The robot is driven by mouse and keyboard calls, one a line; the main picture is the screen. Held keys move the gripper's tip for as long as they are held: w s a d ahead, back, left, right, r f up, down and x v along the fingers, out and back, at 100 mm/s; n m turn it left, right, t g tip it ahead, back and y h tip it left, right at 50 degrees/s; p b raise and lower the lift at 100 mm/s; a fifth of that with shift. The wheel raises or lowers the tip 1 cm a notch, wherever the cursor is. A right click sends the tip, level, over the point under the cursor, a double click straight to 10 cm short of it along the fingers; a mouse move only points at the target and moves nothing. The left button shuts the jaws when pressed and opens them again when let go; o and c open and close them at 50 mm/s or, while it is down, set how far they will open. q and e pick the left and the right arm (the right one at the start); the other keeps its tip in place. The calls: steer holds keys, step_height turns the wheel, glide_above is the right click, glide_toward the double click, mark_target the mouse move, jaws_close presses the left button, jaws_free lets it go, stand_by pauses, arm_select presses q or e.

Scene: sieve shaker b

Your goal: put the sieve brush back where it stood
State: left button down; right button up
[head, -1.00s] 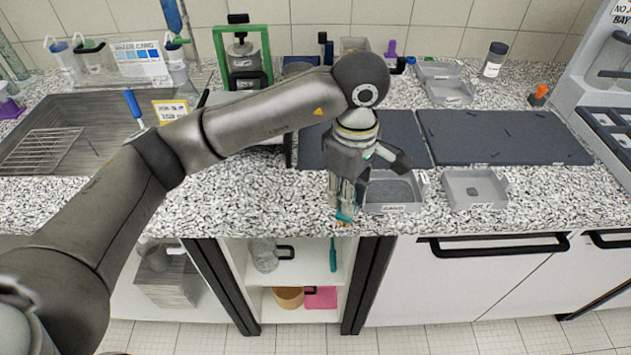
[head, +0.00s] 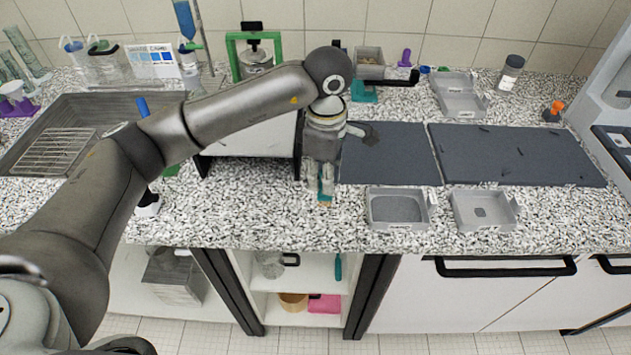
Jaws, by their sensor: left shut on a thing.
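My left gripper (head: 322,188) points down over the front part of the speckled counter (head: 260,215), left of the grey trays. It is shut on the sieve brush (head: 325,198), which shows as a small teal piece with a tan lower end between and below the fingers. The fingers hide most of the brush. I cannot tell whether its lower end touches the counter. My right gripper is not in view.
Two grey trays (head: 431,213) (head: 485,223) stand right of the gripper, in front of dark mats (head: 388,152) (head: 520,155). A teal item (head: 363,92) is behind the arm. A sink (head: 85,105) lies left.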

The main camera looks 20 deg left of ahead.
arm_select(q)
steer(key=shift+w+a+f, duration=0.15)
steer(key=shift+a+f, duration=0.4)
steer(key=shift+f, duration=0.1)
steer(key=f+p, duration=0.1)
steer(key=f, duration=0.1)
steer(key=a+f+p, duration=0.1)
steer(key=shift+w+f, duration=0.1)
steer(key=shift+f, duration=0.45)
steer(key=shift+d, duration=0.1)
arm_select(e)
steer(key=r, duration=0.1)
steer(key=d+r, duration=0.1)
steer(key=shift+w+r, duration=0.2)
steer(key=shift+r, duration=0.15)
arm_select(q)
steer(key=shift+f, duration=0.1)
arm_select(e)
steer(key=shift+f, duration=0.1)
arm_select(q)
steer(key=shift+f, duration=0.15)
steer(key=c, duration=1.3)
jaws_free()
steer(key=shift+o, duration=0.2)
steer(key=shift+r, duration=0.2)
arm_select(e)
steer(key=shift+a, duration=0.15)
